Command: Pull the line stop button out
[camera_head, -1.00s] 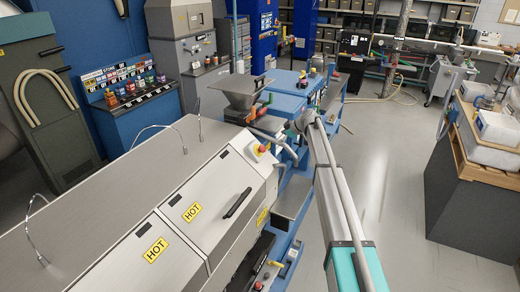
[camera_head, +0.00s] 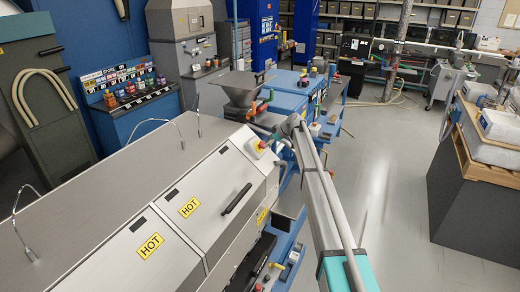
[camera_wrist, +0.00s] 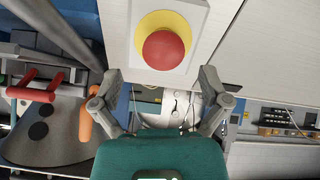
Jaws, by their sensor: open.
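The line stop button is a round red mushroom head (camera_wrist: 163,50) on a yellow disc, set on a pale square box. In the head view the button (camera_head: 262,144) is small, at the far end of the grey machine housing, beside my arm. In the wrist view my gripper (camera_wrist: 160,76) is open, with one finger to each side below the button. The red head lies just beyond the fingertips, roughly centred between them. Nothing is held, and I see no contact with the button. In the head view my fingers cannot be made out clearly.
The grey housing (camera_head: 180,230) carries yellow HOT labels and a black handle (camera_head: 236,198). A metal hopper (camera_head: 240,90) stands behind the button. Red and orange handles (camera_wrist: 86,122) show left of my gripper in the wrist view. Open floor (camera_head: 380,190) lies to the right.

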